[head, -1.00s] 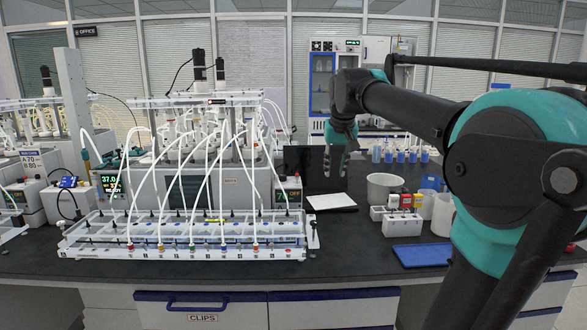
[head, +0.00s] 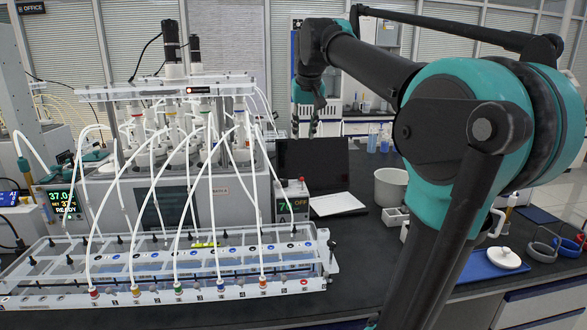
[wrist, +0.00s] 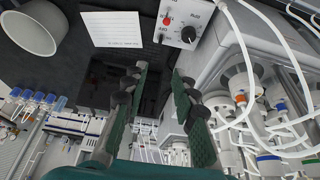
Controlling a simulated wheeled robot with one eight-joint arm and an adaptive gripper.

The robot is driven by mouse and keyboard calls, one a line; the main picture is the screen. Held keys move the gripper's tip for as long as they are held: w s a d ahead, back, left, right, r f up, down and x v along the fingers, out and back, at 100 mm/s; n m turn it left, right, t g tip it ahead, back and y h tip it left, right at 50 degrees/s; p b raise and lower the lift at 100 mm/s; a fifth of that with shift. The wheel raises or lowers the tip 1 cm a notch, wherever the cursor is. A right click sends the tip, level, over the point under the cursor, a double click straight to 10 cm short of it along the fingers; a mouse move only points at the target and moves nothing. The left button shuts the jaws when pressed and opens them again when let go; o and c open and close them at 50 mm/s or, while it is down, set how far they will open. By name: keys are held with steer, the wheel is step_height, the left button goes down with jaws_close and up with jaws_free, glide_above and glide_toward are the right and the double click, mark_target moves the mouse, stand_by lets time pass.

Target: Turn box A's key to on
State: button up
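A small grey box (head: 291,203) with a dark display stands right of the reactor unit in the head view; its display appears to read OFF. A box face with a red button (wrist: 167,21) and a round black knob (wrist: 188,34) shows at the top of the wrist view, probably the same box. I cannot read an A on it or make out a key for certain. My gripper (wrist: 157,85) is open and empty, its two fingers apart, with the box face beyond their tips. In the head view my gripper (head: 315,122) hangs above and behind the box.
The reactor unit (head: 180,185) with white tubes fills the left. A white rack (head: 170,280) lies in front of it. A dark screen (head: 312,165), a white sheet (head: 337,204) and a white tub (head: 391,187) stand to the right. Black bench top lies clear in front of the sheet.

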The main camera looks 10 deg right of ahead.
mark_target(300, 175)
steer(key=x, duration=1.7)
steer(key=shift+w, duration=0.1)
jaws_close()
